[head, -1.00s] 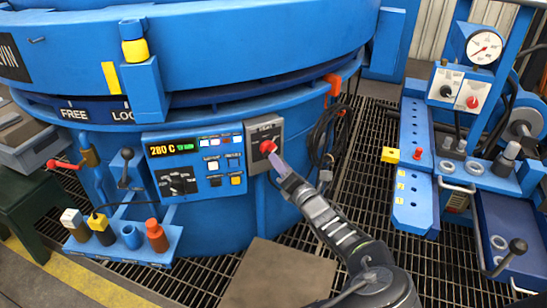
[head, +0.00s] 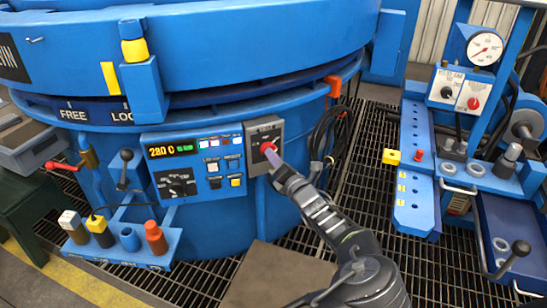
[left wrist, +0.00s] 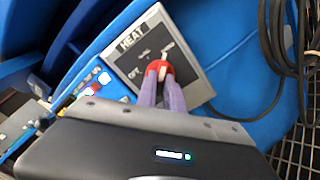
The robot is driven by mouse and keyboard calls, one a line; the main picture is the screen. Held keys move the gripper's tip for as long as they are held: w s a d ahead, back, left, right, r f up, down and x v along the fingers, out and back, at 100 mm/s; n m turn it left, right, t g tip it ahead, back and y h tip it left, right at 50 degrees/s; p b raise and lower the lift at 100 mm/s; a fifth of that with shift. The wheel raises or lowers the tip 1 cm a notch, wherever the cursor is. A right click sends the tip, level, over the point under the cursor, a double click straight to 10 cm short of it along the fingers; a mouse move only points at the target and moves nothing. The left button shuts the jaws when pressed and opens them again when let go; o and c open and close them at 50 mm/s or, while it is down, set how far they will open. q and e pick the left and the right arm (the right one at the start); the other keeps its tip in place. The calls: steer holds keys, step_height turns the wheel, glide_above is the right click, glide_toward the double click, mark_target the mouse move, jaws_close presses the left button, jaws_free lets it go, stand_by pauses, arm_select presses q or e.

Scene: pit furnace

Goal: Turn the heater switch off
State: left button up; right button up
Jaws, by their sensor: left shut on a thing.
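The heater switch is a red knob (head: 267,147) on a grey panel (head: 279,131) at the front of the blue furnace. In the left wrist view the knob (left wrist: 159,67) has a white mark, and the panel (left wrist: 190,75) reads HEAT, with OFF printed left of the knob. My left gripper (head: 272,155) is shut on the knob, its two purple fingers on either side of it in the left wrist view (left wrist: 161,80). The mark's exact direction is hard to tell because the fingers partly cover the knob. My right gripper is not in view.
A control box (head: 196,164) with a lit 280 C display is just left of the switch panel. Black cables (head: 328,138) hang on its right. A blue bench (head: 414,160) with a gauge stands at right. A brown plate (head: 262,278) lies below on the grating.

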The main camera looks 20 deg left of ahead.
arm_select(q)
steer(key=shift+n, duration=0.4)
jaws_close()
steer(key=shift+f+n+b, duration=0.1)
steer(key=shift+n+b, duration=0.5)
steer(key=shift+n, duration=9)
